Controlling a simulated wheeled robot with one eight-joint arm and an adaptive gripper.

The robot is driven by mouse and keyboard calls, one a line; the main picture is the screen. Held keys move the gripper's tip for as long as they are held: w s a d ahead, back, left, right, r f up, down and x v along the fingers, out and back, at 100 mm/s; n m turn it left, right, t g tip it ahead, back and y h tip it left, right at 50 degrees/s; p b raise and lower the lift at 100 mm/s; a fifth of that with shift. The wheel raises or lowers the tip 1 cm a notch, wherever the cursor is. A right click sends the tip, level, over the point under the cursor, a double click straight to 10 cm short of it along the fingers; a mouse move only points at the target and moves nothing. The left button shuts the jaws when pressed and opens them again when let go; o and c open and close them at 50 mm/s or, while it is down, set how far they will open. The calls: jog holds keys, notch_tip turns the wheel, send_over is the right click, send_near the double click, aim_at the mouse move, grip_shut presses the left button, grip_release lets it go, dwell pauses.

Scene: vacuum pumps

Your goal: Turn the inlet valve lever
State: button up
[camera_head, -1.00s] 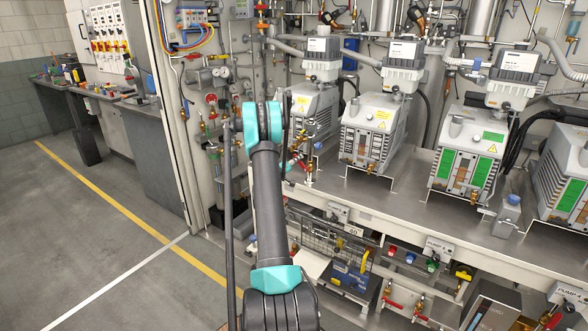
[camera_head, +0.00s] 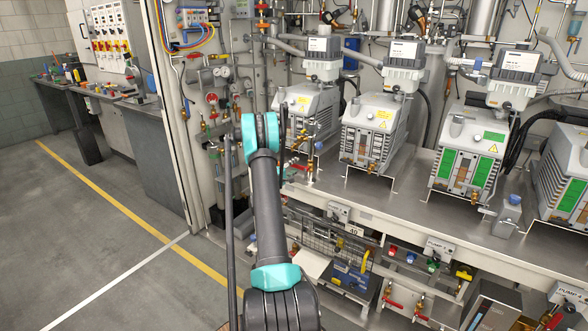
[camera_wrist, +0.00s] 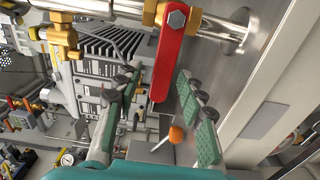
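The inlet valve lever is a flat red bar (camera_wrist: 169,62) in the wrist view, hanging from a brass valve body (camera_wrist: 172,14) with a bolt at its upper end. My gripper (camera_wrist: 160,104) is open, with one dark-padded green finger left of the lever's lower end and the other right of it. The lever's tip reaches into the gap between the fingers. I see space on the right side; whether the left finger touches the lever is unclear. In the head view my arm hides most of the gripper and the lever.
A grey finned pump body (camera_wrist: 100,65) stands behind the left finger. A shiny metal pipe flange (camera_wrist: 238,38) is at upper right. An orange knob (camera_wrist: 177,134) shows low between the fingers. Several pumps (camera_head: 373,132) line the bench. Floor at left is open.

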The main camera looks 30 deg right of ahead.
jog(key=shift+a, duration=0.15)
jog(key=shift+v, duration=0.85)
jog(key=shift+a, duration=0.15)
jog(key=shift+v, duration=2.9)
jog(key=shift+s, duration=0.1)
